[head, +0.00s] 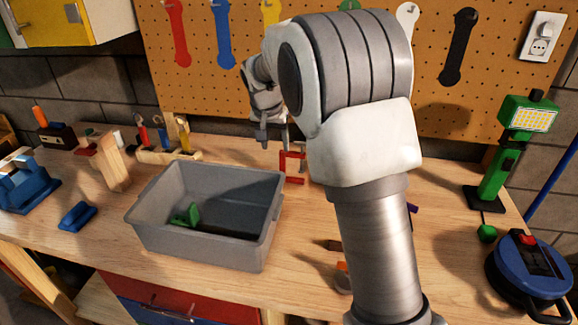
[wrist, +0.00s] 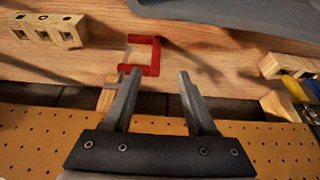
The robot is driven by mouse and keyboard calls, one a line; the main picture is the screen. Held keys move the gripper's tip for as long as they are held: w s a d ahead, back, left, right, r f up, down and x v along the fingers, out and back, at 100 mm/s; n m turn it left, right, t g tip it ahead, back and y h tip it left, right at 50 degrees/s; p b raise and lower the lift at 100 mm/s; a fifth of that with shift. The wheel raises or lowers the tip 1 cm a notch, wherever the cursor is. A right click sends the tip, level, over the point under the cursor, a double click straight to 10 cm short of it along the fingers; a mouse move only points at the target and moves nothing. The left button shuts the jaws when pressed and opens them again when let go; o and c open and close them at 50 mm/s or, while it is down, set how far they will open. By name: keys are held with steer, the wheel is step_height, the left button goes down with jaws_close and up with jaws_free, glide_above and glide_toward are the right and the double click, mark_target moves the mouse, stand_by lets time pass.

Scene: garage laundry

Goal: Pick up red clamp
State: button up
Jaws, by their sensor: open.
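The red clamp (head: 291,166) is a small C-shaped frame on the wooden workbench, to the right of the grey bin's back corner in the head view. In the wrist view the red clamp (wrist: 156,57) lies just beyond my fingertips. My gripper (head: 272,136) is above the bench near the back, beside the clamp. In the wrist view my gripper (wrist: 158,75) has its two fingers apart, with nothing held between them. The left finger's tip looks close to the clamp; I cannot tell whether they touch. My arm hides the bench to the right of the clamp in the head view.
A grey bin (head: 150,218) with a green piece (head: 186,215) inside stands left of the clamp. A wooden tool holder (head: 170,157) stands behind the bin. The pegboard (head: 210,85) rises behind the bench.

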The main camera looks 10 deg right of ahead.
mark_target(282, 165)
steer(key=shift+d+x, duration=0.15)
steer(key=shift+x, duration=3)
steer(key=shift+d+x, duration=0.2)
steer(key=shift+x, duration=2.9)
steer(key=shift+r, duration=0.1)
jaws_close()
